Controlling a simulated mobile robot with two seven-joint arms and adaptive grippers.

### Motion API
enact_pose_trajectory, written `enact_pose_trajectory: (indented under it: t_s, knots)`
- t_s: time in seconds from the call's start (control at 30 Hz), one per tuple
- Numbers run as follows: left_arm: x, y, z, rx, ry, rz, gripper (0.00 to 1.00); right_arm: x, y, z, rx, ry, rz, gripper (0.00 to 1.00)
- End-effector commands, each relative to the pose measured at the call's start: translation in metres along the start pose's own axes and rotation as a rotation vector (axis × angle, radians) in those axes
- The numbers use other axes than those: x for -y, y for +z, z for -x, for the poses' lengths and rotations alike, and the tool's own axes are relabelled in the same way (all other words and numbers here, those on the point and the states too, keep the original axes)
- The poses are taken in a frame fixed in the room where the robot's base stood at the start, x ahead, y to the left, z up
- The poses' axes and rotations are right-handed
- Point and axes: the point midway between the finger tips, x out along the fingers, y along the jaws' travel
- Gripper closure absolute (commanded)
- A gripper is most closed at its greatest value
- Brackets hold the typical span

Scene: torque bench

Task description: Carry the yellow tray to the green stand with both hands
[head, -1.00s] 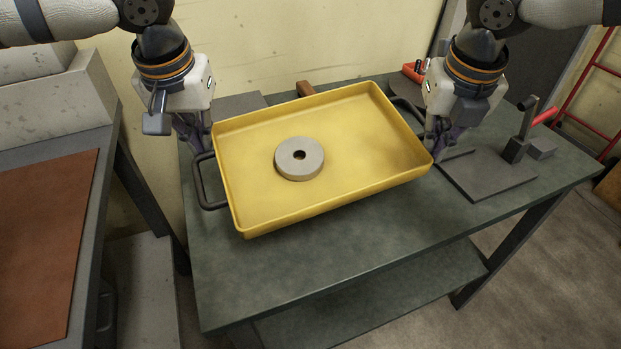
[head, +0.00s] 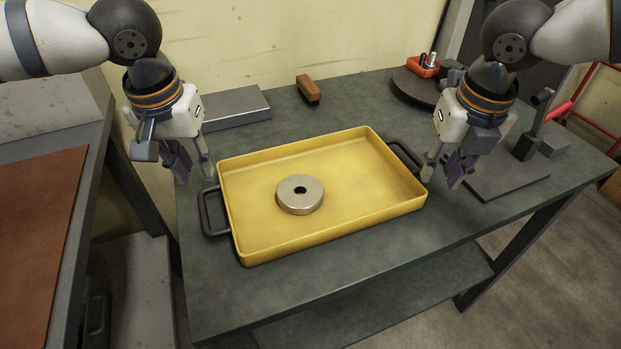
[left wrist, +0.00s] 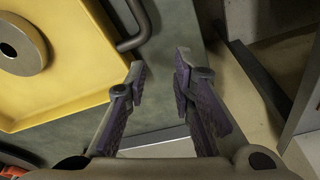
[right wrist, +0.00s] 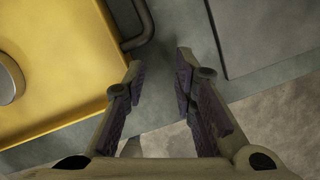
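The yellow tray (head: 340,225) sits flat on the grey-green table top (head: 330,285), and a round metal disc with a centre hole (head: 300,194) lies in it. Its left handle (head: 205,215) and right handle (head: 405,156) are dark bars, both free. My left gripper (head: 194,175) is open and empty, above and behind the left handle. The left wrist view shows its parted fingers (left wrist: 160,65) beside that handle (left wrist: 145,22). My right gripper (head: 441,180) is open and empty, just right of the tray. The right wrist view shows its parted fingers (right wrist: 160,68) beside the right handle (right wrist: 146,25). I see no separate green stand.
Behind the tray are a grey plate (head: 236,108) and a brown block (head: 308,90). A dark round plate (head: 412,88) with a red bin (head: 424,66) stands back right. A fixture on a flat base (head: 500,178) is at right. Another bench with a brown mat (head: 40,225) stands left. The table front is clear.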

Motion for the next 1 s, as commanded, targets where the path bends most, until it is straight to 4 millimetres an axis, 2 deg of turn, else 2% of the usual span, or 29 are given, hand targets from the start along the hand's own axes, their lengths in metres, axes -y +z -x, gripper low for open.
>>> enact_pose_trajectory:
  t_s: [0.17,0.27,0.6,0.77,0.87,1.0]
  knots:
    - [0.001,0.0,0.001,0.0,-0.001,0.001,0.77,0.001,0.0,0.0,0.0,-0.001,-0.001,0.75]
    - [0.001,-0.001,0.011,-0.002,-0.001,0.002,0.77,0.001,0.0,0.0,0.0,-0.001,-0.001,0.75]
    - [0.0,-0.001,0.098,-0.004,-0.001,0.0,0.77,0.001,0.0,0.0,0.0,-0.001,-0.001,0.75]
    - [0.0,0.0,0.117,-0.001,-0.001,0.0,0.77,0.001,0.0,0.0,0.0,-0.001,-0.001,0.75]
    - [0.0,0.0,0.12,0.001,0.0,0.0,0.77,0.001,0.001,0.01,0.002,-0.001,-0.002,0.75]
    - [0.0,0.0,0.12,0.0,-0.001,0.0,0.77,0.001,0.002,0.045,0.006,0.0,-0.003,0.75]
